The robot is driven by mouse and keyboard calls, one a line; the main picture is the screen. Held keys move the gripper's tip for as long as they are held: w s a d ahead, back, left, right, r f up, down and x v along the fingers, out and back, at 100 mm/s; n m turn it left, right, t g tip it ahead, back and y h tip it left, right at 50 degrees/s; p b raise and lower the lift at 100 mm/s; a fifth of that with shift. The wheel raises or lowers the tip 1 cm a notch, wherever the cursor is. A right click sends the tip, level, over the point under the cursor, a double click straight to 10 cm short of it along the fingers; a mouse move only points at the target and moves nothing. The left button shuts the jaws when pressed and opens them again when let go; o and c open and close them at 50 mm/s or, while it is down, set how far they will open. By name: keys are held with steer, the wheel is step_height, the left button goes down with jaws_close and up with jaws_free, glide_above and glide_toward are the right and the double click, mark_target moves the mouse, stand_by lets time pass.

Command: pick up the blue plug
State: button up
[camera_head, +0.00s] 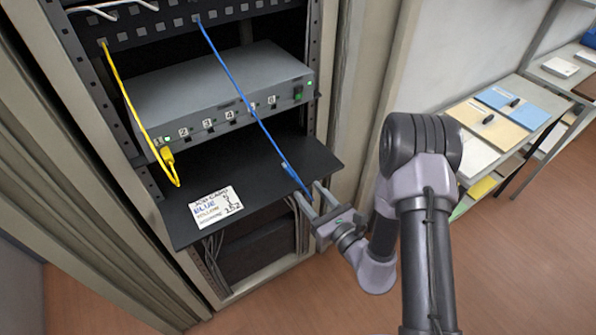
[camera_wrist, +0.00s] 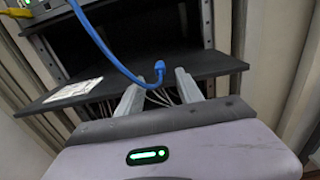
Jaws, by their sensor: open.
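The blue plug (camera_wrist: 160,68) is the small end of a blue cable (camera_head: 243,95). The cable hangs from the upper panel, across the front of the grey switch box, down over the black shelf. In the wrist view the plug shows just beyond and between my fingertips, near the shelf's front edge. My gripper (camera_head: 312,194) is open, with its two fingers pointing at the shelf's front right. It also shows in the wrist view (camera_wrist: 158,83). I cannot tell whether a finger touches the cable. Nothing is seen clamped between the fingers.
The black shelf (camera_head: 258,165) holds a white job card (camera_head: 216,206) reading BLUE. The grey switch box (camera_head: 215,88) has numbered ports. A yellow cable (camera_head: 125,88) has its plug by port 1. A rack post stands close right of the shelf. Folders lie on a side table (camera_head: 467,160).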

mark_target(287, 167)
steer(key=b+x, duration=0.2)
steer(key=x, duration=1)
steer(key=shift+s, duration=0.1)
jaws_close()
